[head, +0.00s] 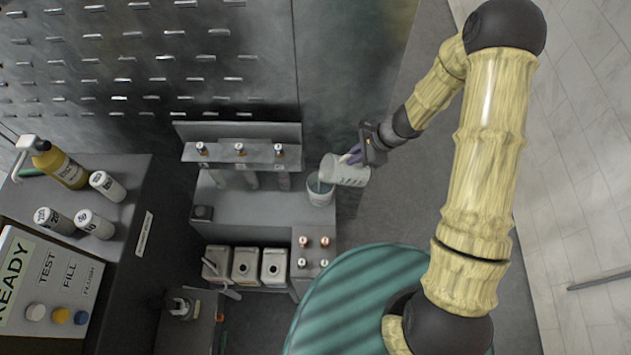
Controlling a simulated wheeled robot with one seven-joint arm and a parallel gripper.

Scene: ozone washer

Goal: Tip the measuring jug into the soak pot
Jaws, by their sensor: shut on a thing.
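The measuring jug (343,172) is a pale, translucent grey vessel tilted steeply to the left, its mouth over the soak pot. The soak pot (320,197) is a small whitish pot standing at the right end of the grey bench. Something teal shows at the jug's mouth, above or in the pot; I cannot tell whether liquid is running. My gripper (360,151) is shut on the jug at its right side. The fingertips are small and partly hidden by the jug and the wrist. The inside of the pot is partly covered by the jug.
A rack with three taps (240,149) stands behind. A side counter (127,222) at left holds several bottles and a READY panel (45,290).

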